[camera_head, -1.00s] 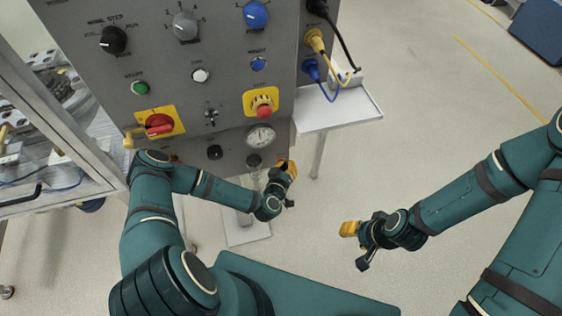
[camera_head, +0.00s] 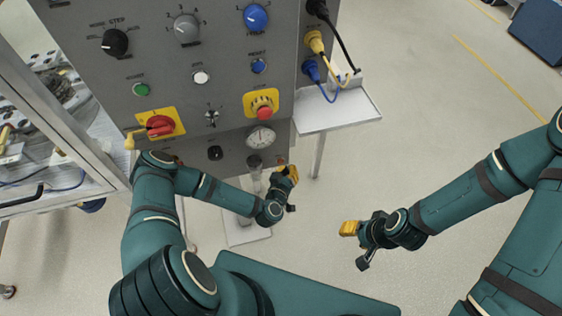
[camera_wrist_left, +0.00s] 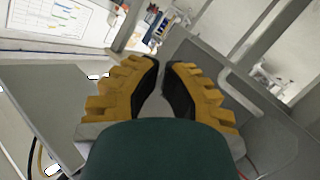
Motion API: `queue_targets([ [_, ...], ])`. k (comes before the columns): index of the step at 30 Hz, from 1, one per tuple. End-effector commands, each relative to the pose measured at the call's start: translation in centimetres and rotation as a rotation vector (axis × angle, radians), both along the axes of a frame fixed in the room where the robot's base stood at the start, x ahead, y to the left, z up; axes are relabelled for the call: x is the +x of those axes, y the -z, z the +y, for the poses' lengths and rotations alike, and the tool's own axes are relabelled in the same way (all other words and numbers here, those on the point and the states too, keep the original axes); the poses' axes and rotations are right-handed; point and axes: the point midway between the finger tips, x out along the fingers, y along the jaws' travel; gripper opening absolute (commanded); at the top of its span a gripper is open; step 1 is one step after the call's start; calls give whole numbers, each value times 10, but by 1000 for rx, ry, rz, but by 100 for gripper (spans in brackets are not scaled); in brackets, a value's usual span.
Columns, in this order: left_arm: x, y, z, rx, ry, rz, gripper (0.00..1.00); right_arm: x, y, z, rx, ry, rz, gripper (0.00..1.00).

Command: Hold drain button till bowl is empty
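A grey control panel (camera_head: 185,85) stands ahead in the head view. Below its round gauge (camera_head: 260,137) hangs a small clear bowl (camera_head: 256,181) under a dark fitting. The bowl's lower end is hidden by my left wrist, and I cannot make out a drain button or any liquid level. My left gripper (camera_head: 289,173) is just right of the bowl, apart from it. In the left wrist view its yellow fingers (camera_wrist_left: 162,67) nearly meet at the tips, with nothing between them. My right gripper (camera_head: 350,229) is off to the right over bare floor; its fingers are too small to read.
The panel carries a red rotary switch (camera_head: 159,125), a red emergency button (camera_head: 264,108) and several knobs. A grey side shelf (camera_head: 338,112) with plugged cables juts out right of it. A glazed enclosure (camera_head: 60,110) stands left.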

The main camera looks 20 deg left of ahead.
Motion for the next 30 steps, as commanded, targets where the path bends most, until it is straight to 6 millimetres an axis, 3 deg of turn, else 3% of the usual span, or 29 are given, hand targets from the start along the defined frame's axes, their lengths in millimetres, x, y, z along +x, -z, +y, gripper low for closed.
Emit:
queue_targets([
  [8,-2,0,-2,-1,0,1,0,0,-1,0,0,0,0,47],
  [22,-35,0,-24,-1,1,1,0,0,-14,0,0,0,0,47],
  [30,-42,0,-28,-1,0,0,0,0,-15,0,0,0,0,47],
])
